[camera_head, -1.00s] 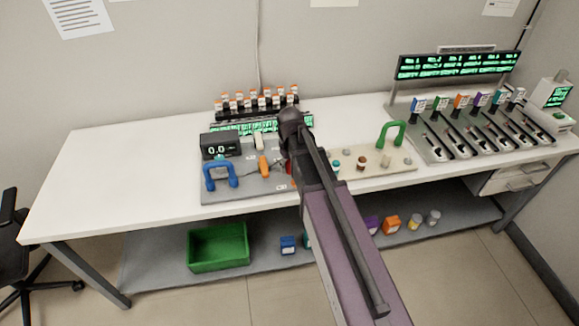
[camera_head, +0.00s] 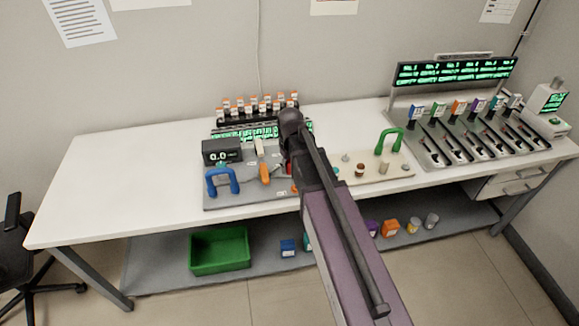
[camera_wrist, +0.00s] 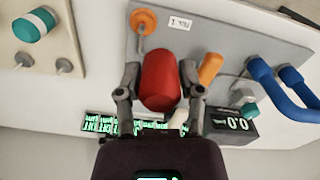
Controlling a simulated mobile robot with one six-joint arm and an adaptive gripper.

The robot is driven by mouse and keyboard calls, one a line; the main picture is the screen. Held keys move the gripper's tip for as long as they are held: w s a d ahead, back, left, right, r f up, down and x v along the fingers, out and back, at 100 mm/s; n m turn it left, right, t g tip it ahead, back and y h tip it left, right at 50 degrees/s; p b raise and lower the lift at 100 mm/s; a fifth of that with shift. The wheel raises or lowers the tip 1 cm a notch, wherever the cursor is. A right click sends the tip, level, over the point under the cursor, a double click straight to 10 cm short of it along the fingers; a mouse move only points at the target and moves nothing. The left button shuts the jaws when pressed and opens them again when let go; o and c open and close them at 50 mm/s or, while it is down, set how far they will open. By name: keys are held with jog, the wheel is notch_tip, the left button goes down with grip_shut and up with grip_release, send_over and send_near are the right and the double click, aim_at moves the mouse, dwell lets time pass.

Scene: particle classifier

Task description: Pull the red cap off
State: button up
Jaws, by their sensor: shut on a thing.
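The red cap (camera_wrist: 160,80) is a rounded red cylinder in the middle of the wrist view, between the two fingers of my gripper (camera_wrist: 160,92). The fingers are shut on its sides. It lies over the grey panel (camera_wrist: 222,32); whether it touches anything beneath cannot be told. In the head view my arm covers most of the cap, and only a sliver of red shows beside the arm. The fingertips are hidden in the head view.
Close by on the panel are an orange handle (camera_wrist: 210,68), a blue handle (camera_head: 222,182) and a display (camera_head: 222,151). The table's left side (camera_head: 120,170) is clear.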

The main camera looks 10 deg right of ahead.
jog(key=shift+r, duration=0.1)
dwell(0.3)
jog(key=shift+r+p, duration=1.5)
